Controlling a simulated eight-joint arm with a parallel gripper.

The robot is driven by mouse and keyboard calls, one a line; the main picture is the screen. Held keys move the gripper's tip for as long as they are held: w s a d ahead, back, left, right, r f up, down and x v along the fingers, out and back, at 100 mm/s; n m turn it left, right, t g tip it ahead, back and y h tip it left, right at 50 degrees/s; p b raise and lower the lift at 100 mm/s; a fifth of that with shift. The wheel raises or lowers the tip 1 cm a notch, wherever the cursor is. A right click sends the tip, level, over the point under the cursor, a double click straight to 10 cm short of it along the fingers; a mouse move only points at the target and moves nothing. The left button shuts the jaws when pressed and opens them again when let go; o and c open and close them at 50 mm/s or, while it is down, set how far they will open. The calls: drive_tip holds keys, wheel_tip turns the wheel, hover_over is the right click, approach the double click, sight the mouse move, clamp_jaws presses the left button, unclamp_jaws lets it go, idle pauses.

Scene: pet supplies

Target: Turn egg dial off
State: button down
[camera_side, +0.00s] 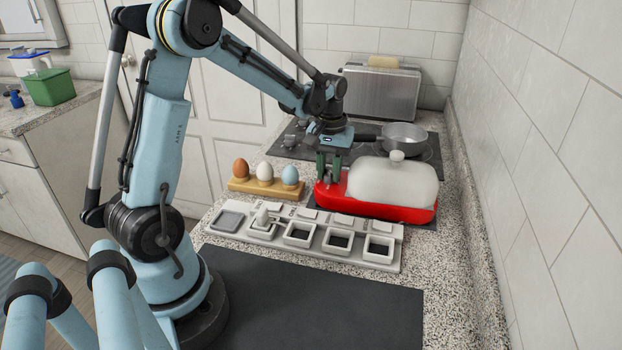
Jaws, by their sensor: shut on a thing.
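The egg cooker has a red base (402,211) and a whitish translucent lid with a round knob (393,182). It stands on the counter right of the middle. My gripper (328,167) points down at the left end of the red base, with its two dark green fingers closed around a small part there. This part appears to be the dial, but the fingers mostly hide it, so its setting cannot be read.
A wooden holder (264,189) with three eggs stands left of the cooker. A grey tray with several square compartments (304,236) lies in front. Behind are a hob with a metal pan (404,136) and a toaster (381,94). A tiled wall closes the right side.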

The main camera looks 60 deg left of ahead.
sight(329, 170)
drive_tip(key=n, duration=0.4)
drive_tip(key=shift+n, duration=2.5)
drive_tip(key=c, duration=0.9)
unclamp_jaws()
drive_tip(key=shift+r, duration=0.1)
wheel_tip(329, 170, up, 12)
drive_tip(key=shift+f, duration=0.1)
